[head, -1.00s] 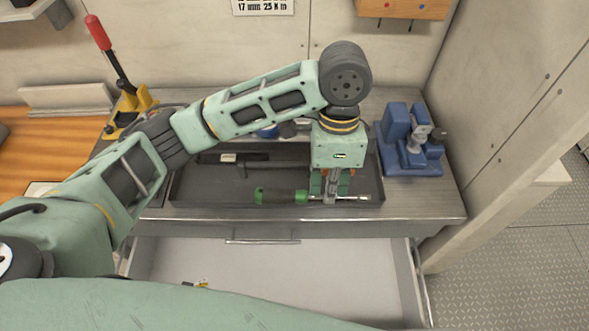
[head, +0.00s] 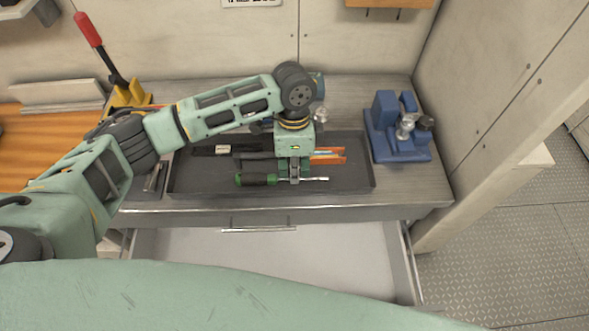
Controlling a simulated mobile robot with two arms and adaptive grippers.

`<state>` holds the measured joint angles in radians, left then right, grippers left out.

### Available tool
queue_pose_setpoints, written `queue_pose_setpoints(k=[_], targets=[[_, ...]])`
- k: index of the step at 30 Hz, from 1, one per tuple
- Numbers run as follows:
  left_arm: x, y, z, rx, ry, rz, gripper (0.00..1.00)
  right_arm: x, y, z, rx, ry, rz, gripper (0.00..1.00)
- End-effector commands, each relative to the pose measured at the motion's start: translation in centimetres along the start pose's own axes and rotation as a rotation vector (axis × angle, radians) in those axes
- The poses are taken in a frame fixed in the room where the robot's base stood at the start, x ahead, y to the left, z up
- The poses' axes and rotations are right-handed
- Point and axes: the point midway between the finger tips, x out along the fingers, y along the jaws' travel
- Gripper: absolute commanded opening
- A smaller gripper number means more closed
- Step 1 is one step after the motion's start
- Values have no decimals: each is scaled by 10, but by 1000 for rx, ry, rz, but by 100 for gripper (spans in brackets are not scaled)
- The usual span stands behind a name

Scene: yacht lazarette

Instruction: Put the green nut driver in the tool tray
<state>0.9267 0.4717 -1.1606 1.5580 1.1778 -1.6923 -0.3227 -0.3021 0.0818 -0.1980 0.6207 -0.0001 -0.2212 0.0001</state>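The green nut driver (head: 258,180) has a green and black handle at the left and a bright metal shaft pointing right. It lies level over the front part of the dark tool tray (head: 350,182). My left gripper (head: 294,179) comes down from above, its fingers shut on the shaft just right of the handle. I cannot tell whether the driver touches the tray floor. My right gripper is out of view.
Orange-handled tools (head: 328,156) and a dark tool with a pale block (head: 222,149) lie farther back in the tray. A blue vise-like device (head: 398,130) stands to the right. An open, pale drawer (head: 270,260) is below the bench.

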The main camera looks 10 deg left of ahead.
Motion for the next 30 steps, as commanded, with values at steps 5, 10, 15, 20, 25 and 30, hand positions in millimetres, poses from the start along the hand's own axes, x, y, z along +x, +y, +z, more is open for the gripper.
queue_pose_setpoints(k=[5, 10, 15, 20, 25, 30], targets=[[1, 0, 0, 0, 0, 0, 0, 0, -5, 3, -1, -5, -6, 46], [2, 0, 0, 0, 0, 0, 13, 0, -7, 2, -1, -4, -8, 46], [2, 0, 0, -1, 0, 0, 13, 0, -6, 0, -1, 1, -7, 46], [0, 0, 0, 0, 0, -1, 13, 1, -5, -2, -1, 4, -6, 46], [-19, -2, -1, -1, 3, -4, 13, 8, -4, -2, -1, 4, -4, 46], [-56, -2, -1, 1, 3, -4, 13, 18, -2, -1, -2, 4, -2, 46]])
